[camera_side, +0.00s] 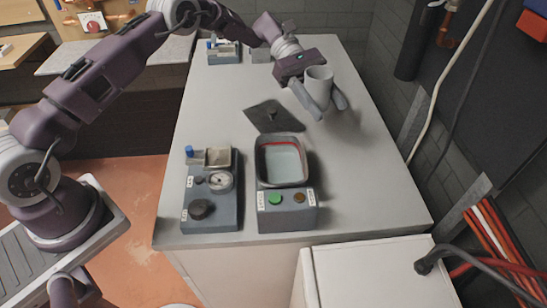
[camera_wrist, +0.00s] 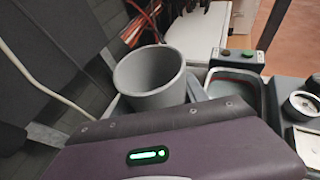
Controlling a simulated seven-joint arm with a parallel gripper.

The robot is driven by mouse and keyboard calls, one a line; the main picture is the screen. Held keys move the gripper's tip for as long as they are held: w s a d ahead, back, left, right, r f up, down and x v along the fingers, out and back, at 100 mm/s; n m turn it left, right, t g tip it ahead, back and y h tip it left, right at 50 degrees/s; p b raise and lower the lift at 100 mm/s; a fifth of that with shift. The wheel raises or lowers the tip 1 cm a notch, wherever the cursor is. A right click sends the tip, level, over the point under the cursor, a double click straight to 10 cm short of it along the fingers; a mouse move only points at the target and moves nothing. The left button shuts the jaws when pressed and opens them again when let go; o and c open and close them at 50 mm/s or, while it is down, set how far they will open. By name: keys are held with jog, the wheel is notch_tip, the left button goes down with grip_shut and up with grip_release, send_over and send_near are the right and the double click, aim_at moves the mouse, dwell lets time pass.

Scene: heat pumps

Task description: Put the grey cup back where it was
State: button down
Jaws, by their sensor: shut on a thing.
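The grey cup (camera_side: 319,84) is upright between the fingers of my gripper (camera_side: 322,100), over the right side of the grey table. My gripper is shut on the cup. In the wrist view the cup (camera_wrist: 152,78) shows its open, empty-looking mouth just beyond the purple gripper body (camera_wrist: 165,145). Its lower part is hidden there. In the side view the cup appears held above the tabletop, with a faint shadow below it, but the exact height is hard to tell.
A box with a green button and a basin (camera_side: 285,165) stands at the table's front. Left of it is a grey unit with a dial and blue-capped part (camera_side: 208,190). A dark flat plate (camera_side: 272,116) lies behind them. The table's right side (camera_side: 365,165) is clear.

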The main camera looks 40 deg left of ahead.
jog(key=shift+a, duration=0.45)
jog(key=a+n+t, duration=0.3)
jog(key=a, duration=0.5)
jog(key=n+t+y, duration=0.1)
jog(key=n+t, duration=0.5)
jog(key=t, duration=0.1)
send_over(218, 136)
notch_tip(218, 136, down, 3)
notch_tip(218, 136, down, 10)
jog(key=shift+d+f, duration=0.1)
jog(key=shift+f, duration=0.1)
jog(key=shift+f, duration=0.15)
jog(key=c, duration=0.6)
grip_release()
